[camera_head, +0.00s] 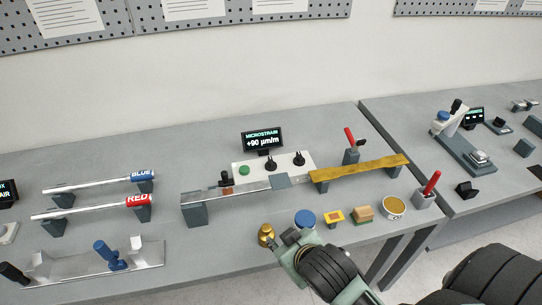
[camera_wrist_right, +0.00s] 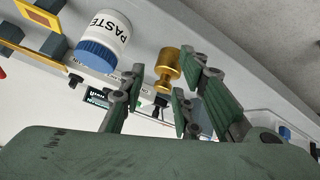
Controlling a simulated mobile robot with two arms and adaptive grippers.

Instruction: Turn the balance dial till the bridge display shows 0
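The bridge display (camera_head: 263,140) stands at the back of the table and reads MICROSTRAIN +90 µm/m. In front of it is a white box (camera_head: 256,172) with a green button (camera_head: 244,170) and two black knobs, a left one (camera_head: 270,164) and a right one (camera_head: 299,160). My right gripper (camera_head: 287,240) is at the table's front edge, well short of the box. In the right wrist view its fingers (camera_wrist_right: 162,92) are apart, with nothing held. My left gripper is not in view.
A brass weight (camera_head: 265,235) and a blue-lidded paste jar (camera_head: 305,218) stand close by my right gripper. A metal beam (camera_head: 235,192) and a brass-coloured strip (camera_head: 358,172) lie before the box. A red-handled clamp (camera_head: 351,146) stands right of it.

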